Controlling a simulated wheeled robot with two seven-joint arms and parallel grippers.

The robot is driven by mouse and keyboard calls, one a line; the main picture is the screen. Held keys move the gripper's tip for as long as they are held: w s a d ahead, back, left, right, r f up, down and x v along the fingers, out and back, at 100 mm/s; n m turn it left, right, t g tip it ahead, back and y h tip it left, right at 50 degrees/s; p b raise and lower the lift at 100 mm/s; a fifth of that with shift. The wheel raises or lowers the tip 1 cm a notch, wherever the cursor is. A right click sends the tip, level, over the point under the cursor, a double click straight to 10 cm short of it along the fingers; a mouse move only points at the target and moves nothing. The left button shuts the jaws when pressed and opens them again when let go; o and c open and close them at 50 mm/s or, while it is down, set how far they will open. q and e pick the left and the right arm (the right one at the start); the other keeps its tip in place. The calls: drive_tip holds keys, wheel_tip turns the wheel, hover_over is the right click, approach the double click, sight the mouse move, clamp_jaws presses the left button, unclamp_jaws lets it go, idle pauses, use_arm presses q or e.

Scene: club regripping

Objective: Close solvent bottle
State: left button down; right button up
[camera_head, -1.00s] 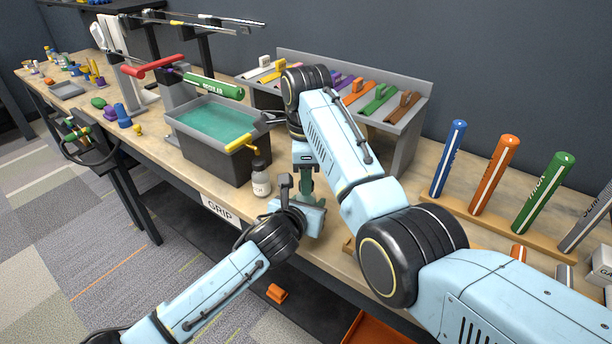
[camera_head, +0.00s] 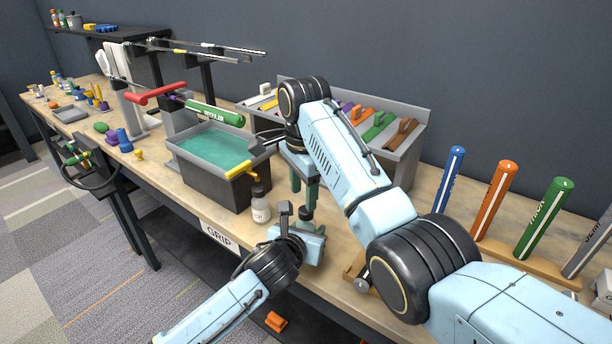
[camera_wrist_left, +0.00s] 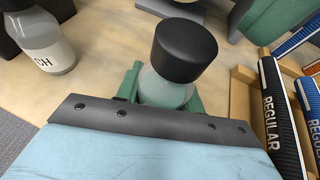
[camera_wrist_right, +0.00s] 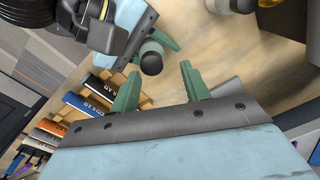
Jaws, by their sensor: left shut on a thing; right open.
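A small bottle with a black cap (camera_wrist_left: 183,50) stands in my left gripper (camera_wrist_left: 165,92), whose green fingers are shut on the pale bottle body (camera_wrist_left: 160,90). The cap sits at the bottle's top; I cannot tell how tight it is. In the head view my left gripper (camera_head: 303,230) is low at the bench's front edge, with the dark cap (camera_head: 305,213) above it. My right gripper (camera_head: 304,188) is above, pointing down. In the right wrist view its fingers (camera_wrist_right: 160,84) are spread and empty, with the cap (camera_wrist_right: 152,63) showing in the gap between them.
A second capped bottle (camera_head: 261,208) with a white label stands left of my grippers, beside the grey tub (camera_head: 213,180) of green liquid. A rack with several coloured grips (camera_head: 500,255) is at the right. The bench edge with its GRIP sign (camera_head: 218,235) is close.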

wheel_tip(320, 180, up, 2)
drive_tip(key=n, duration=0.6)
drive_tip(key=shift+w+a+n, duration=0.1)
drive_tip(key=shift+n, duration=0.2)
drive_tip(key=n, duration=0.4)
drive_tip(key=shift+r, duration=0.35)
drive_tip(key=n, duration=0.4)
drive_tip(key=shift+r, duration=0.35)
drive_tip(key=n, duration=0.6)
drive_tip(key=shift+s+r, duration=0.25)
drive_tip(key=shift+r, duration=0.15)
drive_tip(key=n, duration=0.6)
drive_tip(key=shift+s+d+r+n+g, duration=0.25)
drive_tip(key=shift+s+d+n+g, duration=0.05)
drive_tip(key=shift+d+n, duration=0.1)
drive_tip(key=shift+f, duration=4.05)
